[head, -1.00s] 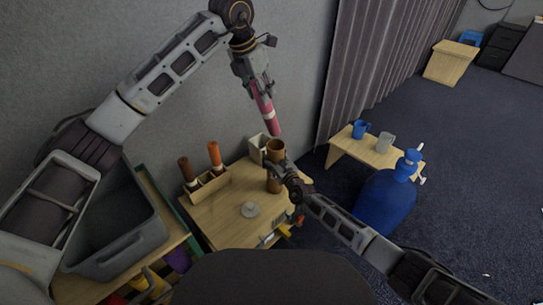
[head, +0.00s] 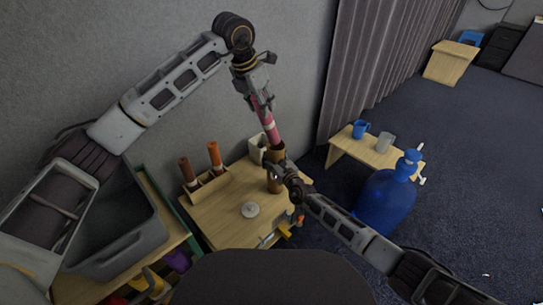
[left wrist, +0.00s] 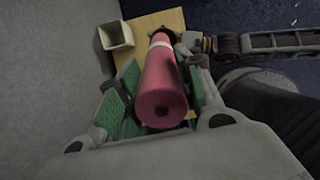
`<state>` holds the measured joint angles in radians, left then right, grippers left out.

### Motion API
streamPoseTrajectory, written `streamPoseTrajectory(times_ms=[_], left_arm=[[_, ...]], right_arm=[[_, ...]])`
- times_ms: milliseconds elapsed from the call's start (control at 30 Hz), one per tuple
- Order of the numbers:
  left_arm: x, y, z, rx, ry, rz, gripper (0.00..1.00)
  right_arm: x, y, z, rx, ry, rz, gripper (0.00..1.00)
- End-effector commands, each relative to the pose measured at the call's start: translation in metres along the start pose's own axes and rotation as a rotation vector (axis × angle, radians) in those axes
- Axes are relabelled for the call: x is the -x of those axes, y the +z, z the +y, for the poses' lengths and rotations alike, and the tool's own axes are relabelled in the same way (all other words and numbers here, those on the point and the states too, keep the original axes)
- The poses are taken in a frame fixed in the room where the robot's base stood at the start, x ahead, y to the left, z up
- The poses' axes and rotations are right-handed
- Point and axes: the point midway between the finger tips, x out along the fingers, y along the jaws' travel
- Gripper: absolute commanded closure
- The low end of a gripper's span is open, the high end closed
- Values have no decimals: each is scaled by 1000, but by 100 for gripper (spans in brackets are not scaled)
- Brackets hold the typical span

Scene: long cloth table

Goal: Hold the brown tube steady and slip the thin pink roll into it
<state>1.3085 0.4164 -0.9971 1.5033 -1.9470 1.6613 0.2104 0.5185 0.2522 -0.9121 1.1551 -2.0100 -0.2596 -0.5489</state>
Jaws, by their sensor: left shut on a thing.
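The thin pink roll (head: 268,122) has a pale band and hangs tilted from my left gripper (head: 259,99), which is shut on its upper part. The brown tube (head: 275,184) stands upright on the small wooden table. The roll's lower end meets the tube's mouth; how far it is inside, I cannot tell. In the left wrist view the roll (left wrist: 163,85) runs away between my left fingers, its far end at the dark tube mouth. My right gripper (head: 279,172) is against the tube's side from the right; its fingers are too small to read.
A white square holder (head: 257,147) stands behind the tube. A wooden rack (head: 207,187) with brown and orange rolls is at the left, near a grey bin (head: 115,240). A white disc (head: 250,210) lies on the table (head: 225,220). A blue bottle (head: 385,205) stands right.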

Motion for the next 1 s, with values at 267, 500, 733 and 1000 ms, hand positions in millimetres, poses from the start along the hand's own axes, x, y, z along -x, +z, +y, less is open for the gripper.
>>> streamPoseTrajectory(times_ms=[267, 500, 733, 1000], left_arm=[[-11, -4, 0, 0, 0, 0, 100], [-21, -8, 0, 0, 0, 1, 100], [-30, -11, 0, 0, 0, 1, 100], [-40, -15, 0, 1, 1, 0, 100]], right_arm=[[0, 0, 0, 0, 0, 1, 73], [0, 0, 0, 0, 0, 1, 73], [0, 0, 0, 0, 0, 1, 73], [0, 0, 0, -1, 0, 1, 73]])
